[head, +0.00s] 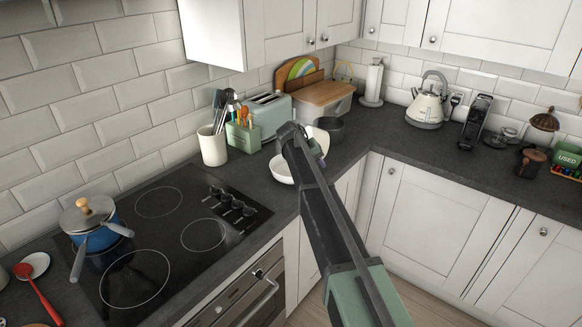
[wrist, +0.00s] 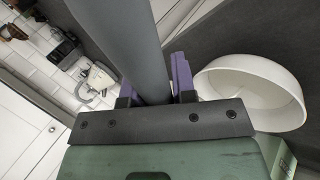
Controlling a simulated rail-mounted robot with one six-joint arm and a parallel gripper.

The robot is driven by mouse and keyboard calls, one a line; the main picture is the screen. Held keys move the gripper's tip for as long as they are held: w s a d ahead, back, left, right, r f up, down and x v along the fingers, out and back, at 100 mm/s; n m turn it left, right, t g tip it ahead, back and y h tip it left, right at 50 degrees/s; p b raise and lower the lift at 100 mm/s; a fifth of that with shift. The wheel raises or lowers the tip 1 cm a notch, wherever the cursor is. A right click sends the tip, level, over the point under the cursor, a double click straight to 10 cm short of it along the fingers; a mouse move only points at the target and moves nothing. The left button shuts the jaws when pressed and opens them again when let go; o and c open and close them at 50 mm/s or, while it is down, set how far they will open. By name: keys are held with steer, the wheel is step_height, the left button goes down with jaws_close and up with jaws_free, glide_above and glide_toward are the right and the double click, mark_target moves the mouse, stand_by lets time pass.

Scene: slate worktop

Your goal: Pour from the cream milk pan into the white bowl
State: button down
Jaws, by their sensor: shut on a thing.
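My gripper (head: 302,138) reaches over the worktop from the lower right. In the wrist view its purple fingers (wrist: 156,82) are shut on a grey bar, which looks like the handle (wrist: 125,45) of the cream milk pan. The pan (head: 321,139) shows in the head view as a cream patch just right of the gripper; it looks tilted, and most of it is hidden. The white bowl (head: 280,171) stands on the worktop just below and left of the gripper. It also shows in the wrist view (wrist: 250,78), right of the fingers. I cannot see the pan's contents.
A toaster (head: 270,110), a green utensil box (head: 242,136) and a white crock (head: 213,146) stand left of the bowl. The hob (head: 165,240) with a blue pan (head: 97,238) is farther left.

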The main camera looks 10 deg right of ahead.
steer(key=shift+f+b, duration=0.25)
steer(key=shift+b, duration=0.1)
